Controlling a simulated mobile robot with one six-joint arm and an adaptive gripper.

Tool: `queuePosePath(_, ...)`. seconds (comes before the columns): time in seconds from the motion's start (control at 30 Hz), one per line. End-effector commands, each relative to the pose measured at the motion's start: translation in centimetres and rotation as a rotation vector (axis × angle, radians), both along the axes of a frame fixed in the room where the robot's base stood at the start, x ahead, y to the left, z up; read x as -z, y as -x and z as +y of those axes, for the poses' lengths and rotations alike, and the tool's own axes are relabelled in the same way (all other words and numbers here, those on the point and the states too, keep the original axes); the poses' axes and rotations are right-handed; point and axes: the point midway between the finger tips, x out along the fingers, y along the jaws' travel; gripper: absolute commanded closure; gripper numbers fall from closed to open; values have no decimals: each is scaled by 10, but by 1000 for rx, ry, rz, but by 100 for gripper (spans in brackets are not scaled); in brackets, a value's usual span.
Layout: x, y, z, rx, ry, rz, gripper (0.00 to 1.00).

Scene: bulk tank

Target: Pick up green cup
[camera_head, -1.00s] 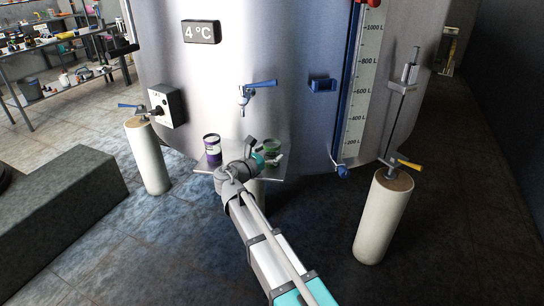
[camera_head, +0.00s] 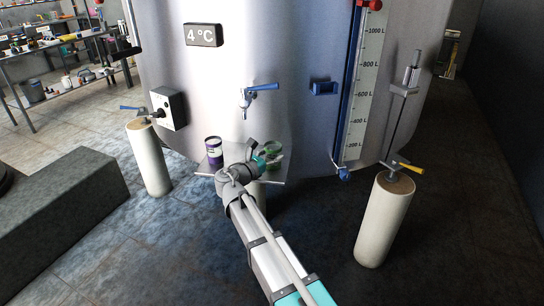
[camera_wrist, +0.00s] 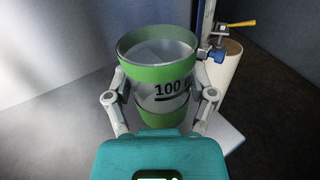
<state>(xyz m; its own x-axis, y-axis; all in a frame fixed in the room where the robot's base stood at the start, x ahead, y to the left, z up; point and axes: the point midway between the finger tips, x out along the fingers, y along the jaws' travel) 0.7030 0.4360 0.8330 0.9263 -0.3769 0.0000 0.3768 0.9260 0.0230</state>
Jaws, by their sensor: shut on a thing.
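The green cup (camera_wrist: 160,75) is a clear cup with green bands at rim and base and "100" printed on its side. In the wrist view it stands upright between the two fingers of my gripper (camera_wrist: 160,101), which are shut on its sides. In the head view the green cup (camera_head: 274,150) shows at the right end of the small shelf on the tank, partly hidden by my gripper (camera_head: 268,158). I cannot tell whether its base touches the shelf.
A blue-handled tap (camera_head: 250,93) is above the shelf on the steel tank (camera_head: 230,55). White tank legs stand at left (camera_head: 148,160) and right (camera_head: 384,220). A grey block (camera_head: 60,205) lies on the left.

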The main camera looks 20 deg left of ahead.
Motion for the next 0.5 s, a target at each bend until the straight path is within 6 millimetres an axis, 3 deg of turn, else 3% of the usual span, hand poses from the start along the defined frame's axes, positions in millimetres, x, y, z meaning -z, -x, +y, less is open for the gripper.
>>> queuePosePath(0.5, -34, 0, 0, 0, 0, 0, 61)
